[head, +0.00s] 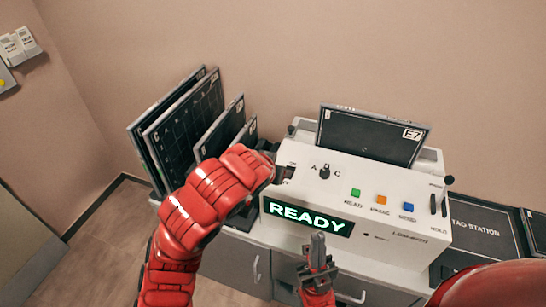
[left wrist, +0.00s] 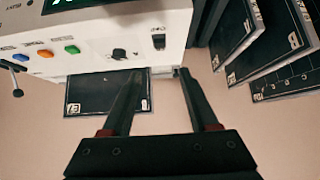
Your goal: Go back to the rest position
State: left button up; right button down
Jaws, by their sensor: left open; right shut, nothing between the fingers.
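My left gripper (left wrist: 157,74) is open and empty in the left wrist view, with its fingertips near the white machine (left wrist: 95,35) below a dark switch (left wrist: 158,41). In the head view my left arm reaches up to the left end of the machine (head: 380,247), and its hand hides most of its own fingers. My right gripper (head: 318,245) is shut and empty, pointing up in front of the machine's lit green READY display (head: 308,217).
Dark panels (head: 187,118) lean upright to the left of the machine. Another panel (head: 372,135) stands in its top. Green (head: 355,192), orange (head: 382,199) and blue (head: 408,207) buttons line its face. A grey cabinet (head: 232,262) is below. Floor is free at left.

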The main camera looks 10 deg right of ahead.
pick_arm(q)
jog(key=shift+v, duration=1)
